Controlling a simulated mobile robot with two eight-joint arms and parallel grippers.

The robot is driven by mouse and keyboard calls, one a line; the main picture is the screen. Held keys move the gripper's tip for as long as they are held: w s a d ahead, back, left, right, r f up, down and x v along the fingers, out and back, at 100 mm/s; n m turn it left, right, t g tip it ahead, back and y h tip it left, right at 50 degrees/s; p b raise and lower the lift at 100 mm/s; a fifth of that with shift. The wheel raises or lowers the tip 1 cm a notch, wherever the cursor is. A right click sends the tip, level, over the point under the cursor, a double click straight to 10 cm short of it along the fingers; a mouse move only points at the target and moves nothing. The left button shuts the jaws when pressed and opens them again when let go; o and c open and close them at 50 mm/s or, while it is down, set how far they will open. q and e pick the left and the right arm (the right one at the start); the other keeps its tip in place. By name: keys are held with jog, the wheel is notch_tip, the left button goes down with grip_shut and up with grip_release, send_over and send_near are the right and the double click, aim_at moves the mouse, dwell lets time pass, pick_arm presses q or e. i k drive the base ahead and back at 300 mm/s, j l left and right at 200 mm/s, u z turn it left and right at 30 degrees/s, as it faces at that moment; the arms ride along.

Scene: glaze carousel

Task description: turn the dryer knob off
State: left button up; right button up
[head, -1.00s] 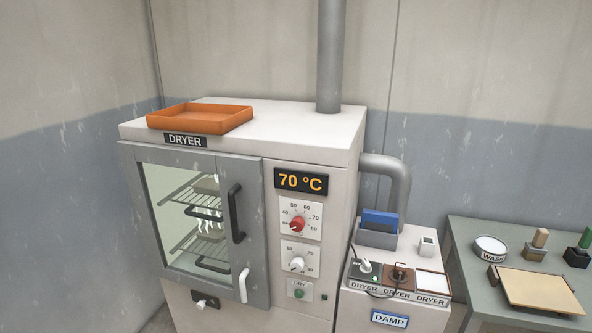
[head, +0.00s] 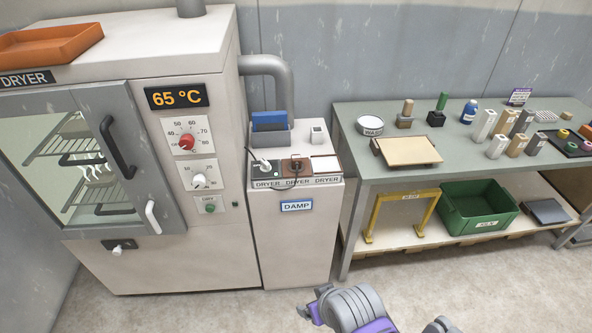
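The dryer (head: 160,250) is a tall off-white cabinet at the left of the head view, with a grey-framed glass door. On its control panel, a red knob (head: 187,142) sits on a dial marked with temperatures. The knob's pointer is too small to read for certain. The orange display (head: 177,96) above it reads 65 °C. A white knob (head: 199,181) on a second dial is below it, and a green button (head: 210,208) is under that. Neither gripper is in view; only grey and purple parts of my arms show at the bottom edge.
The door has a black handle (head: 118,147) and a white lever (head: 152,216). An orange tray (head: 50,42) lies on top of the dryer. A damp cabinet (head: 297,240) stands against its right side. A worktable (head: 350,130) is farther right. Floor in front is clear.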

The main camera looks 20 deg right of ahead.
aim_at(265, 166)
jog(key=i+l+u, duration=0.2)
jog(key=i, duration=0.3)
jog(key=i+l+u, duration=0.25)
jog(key=i+l, duration=0.25)
